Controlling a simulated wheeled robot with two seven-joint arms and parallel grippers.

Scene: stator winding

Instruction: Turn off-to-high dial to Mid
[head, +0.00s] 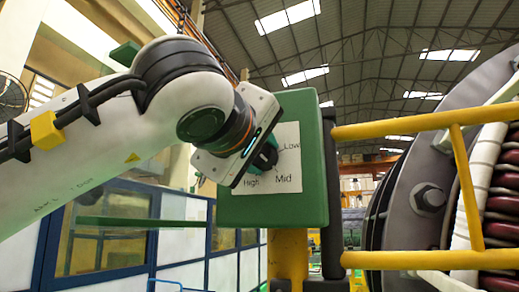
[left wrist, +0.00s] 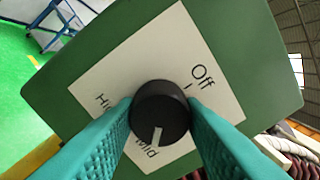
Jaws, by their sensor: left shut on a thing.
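The dial is a round black knob (left wrist: 161,110) on a white label plate (left wrist: 205,60), with a pale pointer mark. In the left wrist view the pointer aims down towards the word Mid, close to it. The word Off is at upper right, and High is partly hidden at left. My left gripper (left wrist: 160,118) has teal fingers shut on the knob's two sides. In the head view my left gripper (head: 265,158) reaches the plate from the left and hides the knob; Low, High and Mid (head: 288,179) show beside it. My right gripper is not in view.
The plate is on a green box (head: 310,214) on a yellow post (head: 287,258). Yellow rails (head: 425,122) run right from it, in front of a large coil machine (head: 430,200). Blue-framed panels (head: 110,230) stand behind at left.

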